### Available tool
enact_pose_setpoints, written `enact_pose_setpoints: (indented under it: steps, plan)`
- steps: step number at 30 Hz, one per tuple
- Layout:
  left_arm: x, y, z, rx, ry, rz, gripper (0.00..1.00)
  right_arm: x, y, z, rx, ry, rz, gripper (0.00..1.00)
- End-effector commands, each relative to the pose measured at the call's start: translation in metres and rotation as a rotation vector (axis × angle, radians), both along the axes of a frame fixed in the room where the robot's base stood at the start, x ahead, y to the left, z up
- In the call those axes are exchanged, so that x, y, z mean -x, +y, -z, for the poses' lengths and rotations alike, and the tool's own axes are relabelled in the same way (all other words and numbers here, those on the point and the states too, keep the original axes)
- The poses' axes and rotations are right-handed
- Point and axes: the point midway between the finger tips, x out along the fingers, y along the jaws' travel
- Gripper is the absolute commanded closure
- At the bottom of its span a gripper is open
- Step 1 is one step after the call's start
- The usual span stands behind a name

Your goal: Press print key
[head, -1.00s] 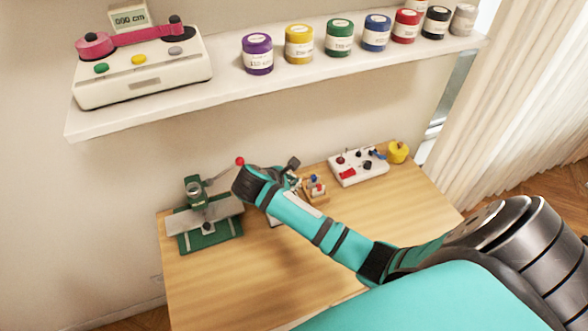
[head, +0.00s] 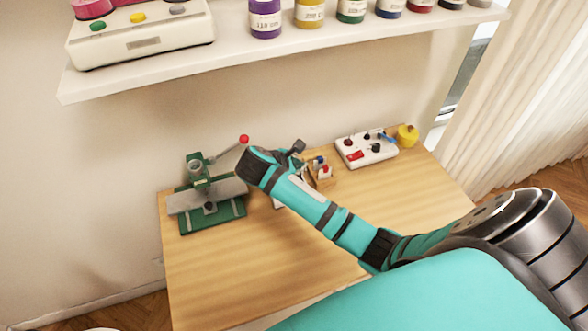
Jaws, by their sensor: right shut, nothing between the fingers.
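My right arm comes in from the right over the wooden table. Its forearm bends at a dark joint near the table's back, and a dark piece that seems to belong to my right gripper (head: 298,147) shows just behind it. The gripper is shut and empty; its fingertips are mostly hidden by the forearm. A pale device (head: 279,203) lies under the forearm and is largely covered. A white control panel (head: 366,149) with a red key and several knobs sits at the back right. I cannot make out a print label on any key. My left gripper is out of view.
A green press (head: 209,213) with a red-tipped lever stands at the table's left. A small wooden holder (head: 322,176) and a yellow item (head: 407,136) are at the back. A shelf (head: 240,60) above holds a white button box (head: 140,45) and jars. The table's (head: 230,285) front is clear.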

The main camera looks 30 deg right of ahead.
Motion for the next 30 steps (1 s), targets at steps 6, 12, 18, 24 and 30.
enact_pose_setpoints:
  steps: [6, 12, 18, 24, 30]
  plan:
    - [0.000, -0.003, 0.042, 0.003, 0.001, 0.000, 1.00, 0.000, 0.000, 0.032, 0.000, -0.002, 0.001, 1.00]
    - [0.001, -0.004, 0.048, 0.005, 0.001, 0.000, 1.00, 0.000, 0.000, 0.048, 0.001, 0.002, 0.000, 1.00]
    - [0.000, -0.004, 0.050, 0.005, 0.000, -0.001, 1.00, 0.000, 0.000, 0.056, 0.000, -0.001, 0.001, 1.00]
    - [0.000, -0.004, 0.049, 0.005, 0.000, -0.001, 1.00, 0.000, 0.000, 0.056, 0.000, -0.001, 0.001, 1.00]
    - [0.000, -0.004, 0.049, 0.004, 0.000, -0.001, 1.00, 0.000, 0.000, 0.056, 0.000, -0.001, 0.001, 1.00]
